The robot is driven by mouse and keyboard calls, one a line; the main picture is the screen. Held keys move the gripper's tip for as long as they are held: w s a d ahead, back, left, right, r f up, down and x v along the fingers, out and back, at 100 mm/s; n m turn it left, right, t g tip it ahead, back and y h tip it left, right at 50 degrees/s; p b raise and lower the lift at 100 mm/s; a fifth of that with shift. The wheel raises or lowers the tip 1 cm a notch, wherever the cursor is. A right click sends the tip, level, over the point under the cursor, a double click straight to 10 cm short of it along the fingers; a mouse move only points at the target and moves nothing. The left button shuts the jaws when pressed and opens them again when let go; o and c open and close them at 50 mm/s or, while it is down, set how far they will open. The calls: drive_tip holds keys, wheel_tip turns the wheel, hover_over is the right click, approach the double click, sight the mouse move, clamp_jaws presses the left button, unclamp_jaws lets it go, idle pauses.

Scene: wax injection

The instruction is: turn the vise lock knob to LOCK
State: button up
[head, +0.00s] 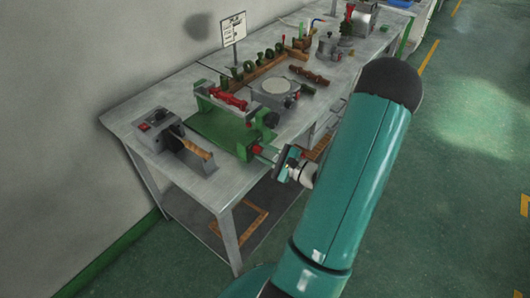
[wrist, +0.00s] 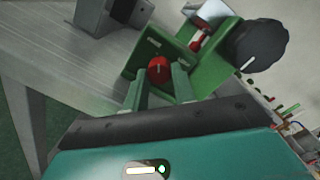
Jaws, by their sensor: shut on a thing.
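The green vise (head: 243,138) stands at the front edge of the metal bench. Its red lock knob (wrist: 158,70) sits on the near green face, with a pale mark on it, and also shows in the head view (head: 257,149). My gripper (wrist: 160,78) is shut on the red knob, one finger on each side. In the head view my gripper (head: 268,153) reaches the vise from the right. Small pale labels show on the green face near the knob, too small to read. A black round handle (wrist: 257,45) of the vise is just to the right of the knob.
A grey device with a red switch (head: 158,130) stands left of the vise on the bench (head: 125,122). The green floor right of the bench is clear.

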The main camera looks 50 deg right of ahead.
drive_tip(key=m, duration=0.4)
drive_tip(key=shift+f+m, duration=0.15)
drive_tip(key=shift+m, duration=0.15)
drive_tip(key=m, duration=0.7)
drive_tip(key=shift+s+a+m+t+h, duration=0.1)
drive_tip(key=shift+m+t+h, duration=0.2)
drive_tip(key=shift+m+h, duration=0.1)
drive_tip(key=shift+a+m, duration=0.1)
drive_tip(key=shift+m, duration=2)
drive_tip(key=o, duration=0.7)
